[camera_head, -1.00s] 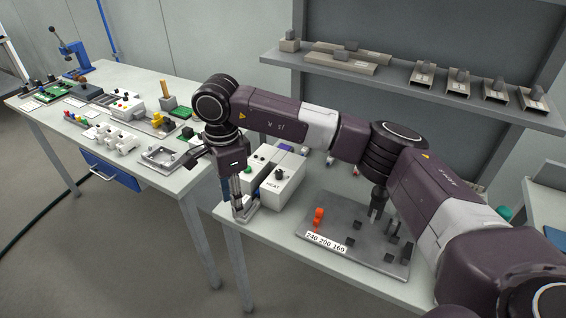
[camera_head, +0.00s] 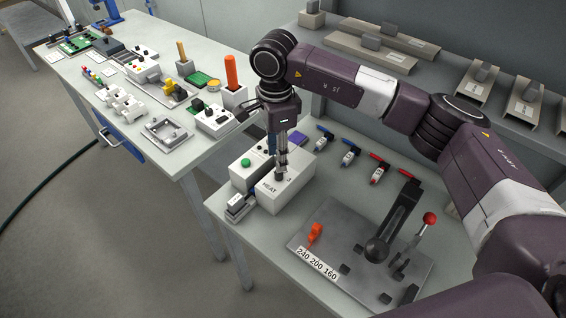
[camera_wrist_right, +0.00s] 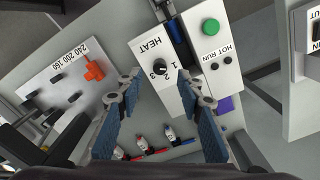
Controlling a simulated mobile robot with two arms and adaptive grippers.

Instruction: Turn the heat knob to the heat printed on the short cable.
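The heat knob (camera_wrist_right: 160,67) is a small black dial on a white box marked HEAT (camera_wrist_right: 168,88), with digits 1 and 3 legible beside it. In the head view the HEAT box (camera_head: 268,197) stands at the bench's left end, and my gripper hides its knob. My right gripper (camera_head: 281,176) points down over the box. In the wrist view its fingers (camera_wrist_right: 158,88) are spread, one on each side of the knob; I cannot tell whether they touch it. Blue-ended cables (camera_head: 349,154) and red-ended cables (camera_head: 379,172) lie behind; no print on them is legible. My left gripper is not in view.
A HOT RUN box with a green button (camera_wrist_right: 210,26) adjoins the HEAT box. A grey plate (camera_head: 335,255) labelled 240 200 160 (camera_head: 317,264) carries an orange part (camera_head: 315,232) and a red-knobbed lever (camera_head: 429,219). A shelf and another bench with fixtures stand behind.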

